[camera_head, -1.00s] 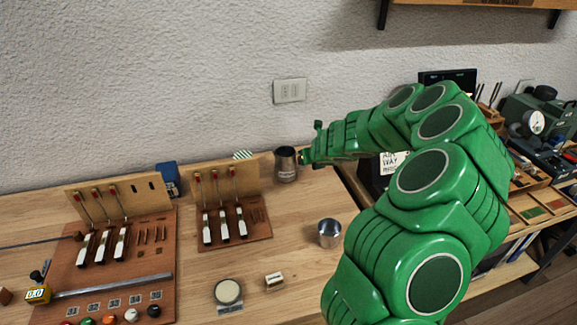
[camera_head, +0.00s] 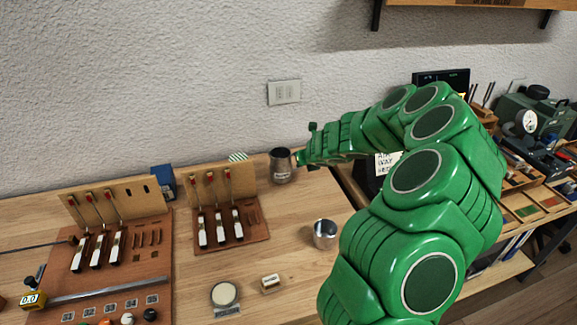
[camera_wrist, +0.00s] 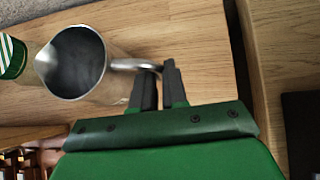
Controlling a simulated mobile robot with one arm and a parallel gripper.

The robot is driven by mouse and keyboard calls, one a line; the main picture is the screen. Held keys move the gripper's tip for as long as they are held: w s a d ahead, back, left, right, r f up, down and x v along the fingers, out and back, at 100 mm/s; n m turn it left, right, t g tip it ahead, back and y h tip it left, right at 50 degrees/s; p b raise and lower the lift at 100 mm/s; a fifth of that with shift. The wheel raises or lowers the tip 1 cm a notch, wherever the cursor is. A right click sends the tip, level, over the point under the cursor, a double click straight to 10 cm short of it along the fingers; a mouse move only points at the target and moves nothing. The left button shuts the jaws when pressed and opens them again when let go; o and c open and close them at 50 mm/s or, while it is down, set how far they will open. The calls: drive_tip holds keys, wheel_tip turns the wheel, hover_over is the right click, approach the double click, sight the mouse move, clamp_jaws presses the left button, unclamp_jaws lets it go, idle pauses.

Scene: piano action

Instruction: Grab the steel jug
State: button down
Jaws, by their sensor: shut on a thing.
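The steel jug (camera_head: 281,166) stands at the back of the wooden bench, near the wall, to the right of the smaller board with key models. In the wrist view the jug (camera_wrist: 72,62) is seen from above, with its open mouth toward the camera and its handle pointing right. My gripper (camera_head: 299,158) is at the jug's right side. In the wrist view the dark fingers of my gripper (camera_wrist: 158,82) are closed on the jug's handle. In the head view the fingertips are too small to make out.
A steel cup (camera_head: 325,234) stands on the bench in front of my arm. A green-and-white striped thing (camera_wrist: 12,56) is close to the jug's left. The smaller key board (camera_head: 224,208) is left of the jug. A round pale disc (camera_head: 223,294) and small block (camera_head: 270,283) lie nearer.

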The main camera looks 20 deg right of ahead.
drive_tip(key=shift+r, duration=0.2)
wheel_tip(320, 180, up, 7)
idle(1.7)
drive_tip(key=shift+r, duration=0.15)
wheel_tip(320, 180, up, 10)
idle(1.3)
